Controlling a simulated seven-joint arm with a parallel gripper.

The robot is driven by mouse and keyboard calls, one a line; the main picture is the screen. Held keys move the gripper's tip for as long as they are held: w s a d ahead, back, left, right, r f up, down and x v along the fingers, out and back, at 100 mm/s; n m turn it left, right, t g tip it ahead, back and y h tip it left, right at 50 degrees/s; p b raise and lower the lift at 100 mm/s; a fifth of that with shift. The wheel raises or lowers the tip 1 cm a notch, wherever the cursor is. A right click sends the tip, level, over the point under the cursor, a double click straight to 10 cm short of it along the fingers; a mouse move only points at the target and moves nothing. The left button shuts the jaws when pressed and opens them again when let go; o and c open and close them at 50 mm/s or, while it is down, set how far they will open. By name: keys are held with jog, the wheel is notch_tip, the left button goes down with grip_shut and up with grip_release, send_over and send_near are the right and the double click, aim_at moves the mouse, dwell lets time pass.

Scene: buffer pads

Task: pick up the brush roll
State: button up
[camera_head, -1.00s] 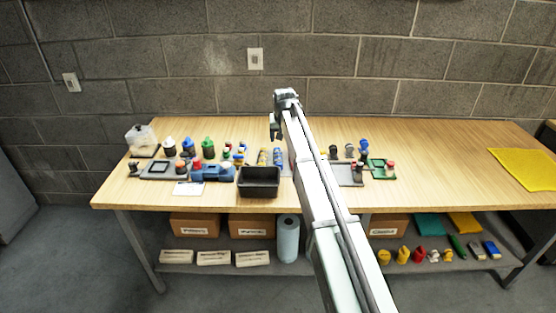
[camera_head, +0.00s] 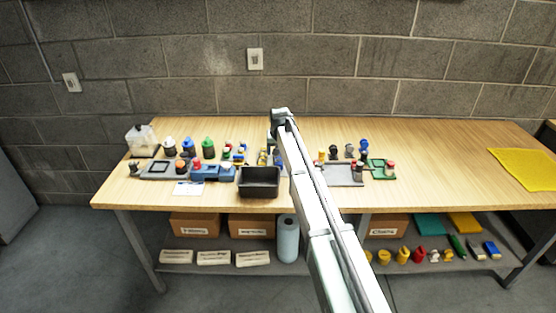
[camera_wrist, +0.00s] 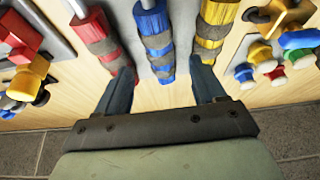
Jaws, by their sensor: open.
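Three brush rolls with grey bands lie side by side on a grey pad in the wrist view: a red brush roll (camera_wrist: 103,42), a blue brush roll (camera_wrist: 156,45) and a yellow brush roll (camera_wrist: 213,32). My gripper (camera_wrist: 163,76) is open and empty. Its fingers stand on either side of the blue roll, the left fingertip by the end of the red roll and the right fingertip by the end of the yellow one. In the head view my gripper (camera_head: 274,138) is low over the table's middle, and my arm hides part of the rolls.
A black bin (camera_head: 259,193) stands at the front edge of the wooden table (camera_head: 440,160). Small coloured knobs (camera_wrist: 278,60) lie right of the rolls, with red and yellow parts (camera_wrist: 22,80) on the left. A yellow mat (camera_head: 525,168) lies far right; the table before it is clear.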

aim_at(278, 158)
jog(key=x, duration=0.4)
jog(key=shift+w+f, duration=0.1)
jog(key=shift+f, duration=0.15)
jog(key=c, duration=1.2)
